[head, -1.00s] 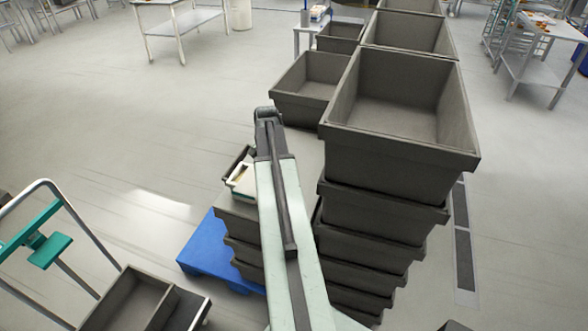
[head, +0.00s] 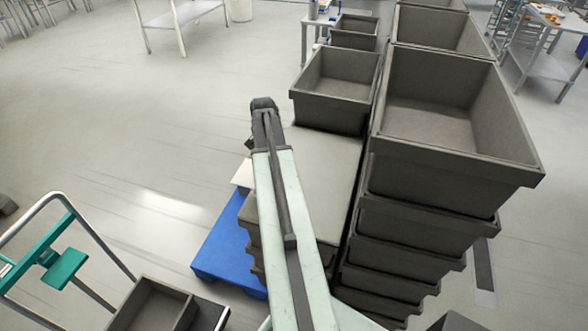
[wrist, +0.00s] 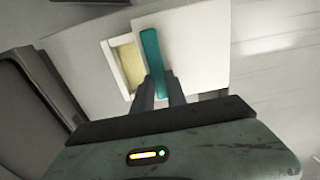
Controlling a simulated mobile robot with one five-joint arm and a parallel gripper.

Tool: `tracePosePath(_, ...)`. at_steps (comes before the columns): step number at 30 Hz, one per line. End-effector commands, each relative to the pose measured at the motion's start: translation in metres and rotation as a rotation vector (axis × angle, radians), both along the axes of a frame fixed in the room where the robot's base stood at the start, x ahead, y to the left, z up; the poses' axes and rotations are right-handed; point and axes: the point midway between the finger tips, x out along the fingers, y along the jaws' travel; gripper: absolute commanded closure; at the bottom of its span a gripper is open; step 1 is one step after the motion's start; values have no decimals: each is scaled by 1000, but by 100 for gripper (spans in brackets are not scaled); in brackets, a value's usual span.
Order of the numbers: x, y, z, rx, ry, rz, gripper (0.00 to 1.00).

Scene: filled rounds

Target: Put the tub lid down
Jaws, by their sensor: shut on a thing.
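In the wrist view, the tub lid (wrist: 201,55) is a flat white plate with a teal bar grip (wrist: 153,62). My gripper (wrist: 159,82) is shut on this bar. The tub (wrist: 108,68) shows beside the lid, on its left, with a white rim and yellowish contents. The lid hides part of the tub; whether they touch I cannot tell. In the head view, a white corner, apparently the lid (head: 243,174), shows left of my arm, which hides my gripper and the tub.
Grey crates stand in tall stacks (head: 455,105) on the right, with another open crate (head: 335,88) behind the flat grey top (head: 325,160). A blue pallet (head: 222,248) lies below on the left. A trolley with a teal handle (head: 63,268) stands front left. Floor beyond the pallet is clear.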

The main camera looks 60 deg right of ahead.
Motion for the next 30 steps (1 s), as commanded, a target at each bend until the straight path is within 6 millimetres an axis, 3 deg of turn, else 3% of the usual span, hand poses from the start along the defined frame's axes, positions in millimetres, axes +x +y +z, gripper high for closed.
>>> tracePosePath(8, 2, 2, 0, 0, 0, 4, 100)
tracePosePath(12, -6, -11, 7, 0, 0, -53, 100)
tracePosePath(17, -44, -55, 27, -1, 0, -268, 100)
tracePosePath(24, -120, -124, 53, -1, -1, -655, 100)
tracePosePath(30, -145, -141, 57, -2, -1, -775, 100)
